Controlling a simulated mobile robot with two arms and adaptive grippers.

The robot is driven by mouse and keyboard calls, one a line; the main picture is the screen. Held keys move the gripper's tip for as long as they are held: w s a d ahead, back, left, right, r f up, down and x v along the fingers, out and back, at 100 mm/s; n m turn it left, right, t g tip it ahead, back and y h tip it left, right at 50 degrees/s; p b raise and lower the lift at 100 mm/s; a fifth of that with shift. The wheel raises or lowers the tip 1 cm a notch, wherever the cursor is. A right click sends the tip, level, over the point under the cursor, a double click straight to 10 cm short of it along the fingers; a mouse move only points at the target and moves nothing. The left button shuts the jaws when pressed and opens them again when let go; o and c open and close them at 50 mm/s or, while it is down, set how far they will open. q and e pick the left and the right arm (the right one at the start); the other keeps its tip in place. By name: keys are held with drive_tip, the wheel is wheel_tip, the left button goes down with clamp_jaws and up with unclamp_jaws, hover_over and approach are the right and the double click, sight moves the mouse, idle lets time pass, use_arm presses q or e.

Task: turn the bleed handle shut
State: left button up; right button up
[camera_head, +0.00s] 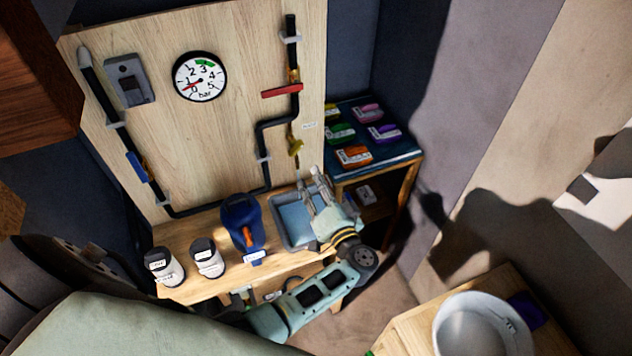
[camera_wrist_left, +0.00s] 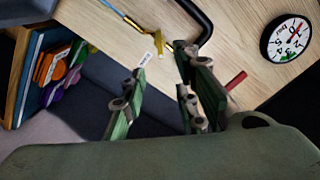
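A small yellow handle (camera_head: 295,147), which I take to be the bleed handle, sits on a brass fitting on the wooden panel (camera_head: 225,120). It also shows at the top of the left wrist view (camera_wrist_left: 159,42), beside a small white label (camera_wrist_left: 145,60) too small to read. A thin pale line runs from its fitting down toward a blue tray (camera_head: 291,226); I cannot tell if it is water or tube. My left gripper (camera_head: 318,190) is open and empty, below and slightly right of the yellow handle, apart from it. Its spread fingers also show in the left wrist view (camera_wrist_left: 165,95).
A red handle (camera_head: 282,90) crosses the black pipe above. A pressure gauge (camera_head: 200,76) hangs left of it. A blue jug (camera_head: 243,228) and two white containers (camera_head: 207,257) stand on the bench. A shelf (camera_head: 374,175) with several colored items stands right of the panel.

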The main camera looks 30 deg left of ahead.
use_arm(q)
drive_tip(key=shift+w+n+b, duration=0.1)
drive_tip(key=shift+n+b, duration=0.25)
drive_tip(key=shift+n, duration=0.05)
drive_tip(key=c, duration=0.4)
drive_tip(key=n+b, duration=0.1)
drive_tip(key=n, duration=0.1)
drive_tip(key=n+y+b, duration=0.1)
drive_tip(key=n, duration=0.1)
drive_tip(key=r+n+b, duration=0.1)
drive_tip(key=n+b, duration=0.1)
drive_tip(key=n, duration=0.1)
drive_tip(key=shift+w+a+g+y, duration=0.2)
drive_tip(key=shift+a+g+y, duration=0.1)
drive_tip(key=shift+a+y, duration=0.1)
clamp_jaws()
wheel_tip(320, 180, up, 6)
drive_tip(key=n+g+y+b, duration=0.25)
drive_tip(key=n+b, duration=0.35)
drive_tip(key=n, duration=0.7)
hover_over(295, 147)
drive_tip(key=s, duration=0.6)
drive_tip(key=shift+y, duration=0.35)
drive_tip(key=shift+w+d+f+b, duration=0.55)
drive_tip(key=shift+w+f+b, duration=0.25)
drive_tip(key=shift+b, duration=0.25)
drive_tip(key=shift+w+d+f+b, duration=0.5)
drive_tip(key=shift+w+f+b, duration=0.25)
drive_tip(key=shift+b, duration=0.3)
drive_tip(key=shift+t, duration=0.35)
